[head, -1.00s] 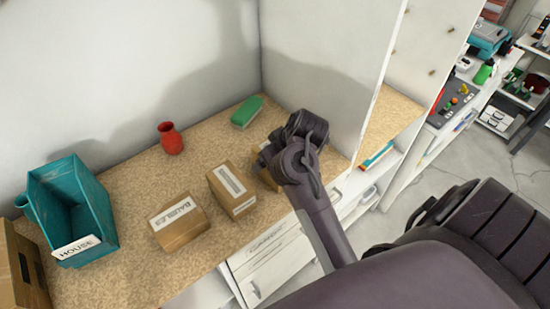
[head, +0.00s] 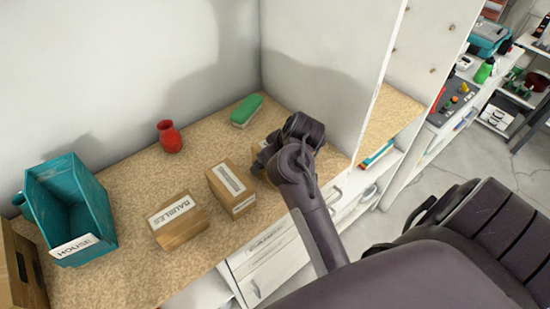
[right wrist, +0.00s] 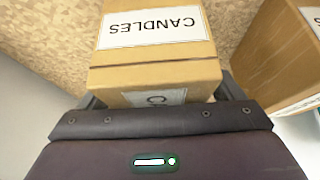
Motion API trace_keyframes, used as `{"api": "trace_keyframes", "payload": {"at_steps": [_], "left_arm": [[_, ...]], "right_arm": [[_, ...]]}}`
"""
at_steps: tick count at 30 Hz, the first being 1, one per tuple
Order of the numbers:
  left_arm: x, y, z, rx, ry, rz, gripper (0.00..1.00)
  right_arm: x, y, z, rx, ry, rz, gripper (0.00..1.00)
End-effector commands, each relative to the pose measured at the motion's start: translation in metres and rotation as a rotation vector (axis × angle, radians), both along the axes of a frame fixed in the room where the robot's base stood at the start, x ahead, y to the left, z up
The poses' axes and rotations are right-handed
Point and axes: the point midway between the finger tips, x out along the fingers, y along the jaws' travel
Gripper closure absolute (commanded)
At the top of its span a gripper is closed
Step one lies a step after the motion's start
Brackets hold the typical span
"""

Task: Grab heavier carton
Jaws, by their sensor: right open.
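A brown carton labelled CANDLES (right wrist: 155,72) fills the upper middle of the right wrist view. My right gripper (right wrist: 157,96) is open, with one dark finger at either side of this carton's near end. Whether the fingers touch it I cannot tell. In the head view my right wrist hides most of that carton. A second carton (head: 231,189) with a white label stands just left of it. A third carton labelled BAUBLES (head: 178,220) lies further left. My left gripper is not in view.
A teal bin labelled HOUSE (head: 104,205) stands at the left, near a larger brown box (head: 14,262). A red vase (head: 169,137) and a green object (head: 246,110) are at the back. A white upright panel (head: 330,75) rises close behind my right wrist.

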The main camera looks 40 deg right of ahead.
Motion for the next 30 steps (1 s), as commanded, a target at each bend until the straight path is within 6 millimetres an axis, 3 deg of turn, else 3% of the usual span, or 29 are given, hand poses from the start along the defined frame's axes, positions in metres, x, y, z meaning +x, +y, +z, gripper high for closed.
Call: {"api": "trace_keyframes", "payload": {"at_steps": [5,21,30], "left_arm": [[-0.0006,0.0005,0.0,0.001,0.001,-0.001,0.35],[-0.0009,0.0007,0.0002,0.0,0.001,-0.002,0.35],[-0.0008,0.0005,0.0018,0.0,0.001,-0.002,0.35]], "right_arm": [[0.0,0.0,0.0001,0.0,0.0,-0.001,0.13],[0.0005,-0.0001,0.0016,-0.001,-0.003,0.0,0.82],[0.0005,-0.0002,0.0035,-0.001,-0.003,0.0,0.82]]}}
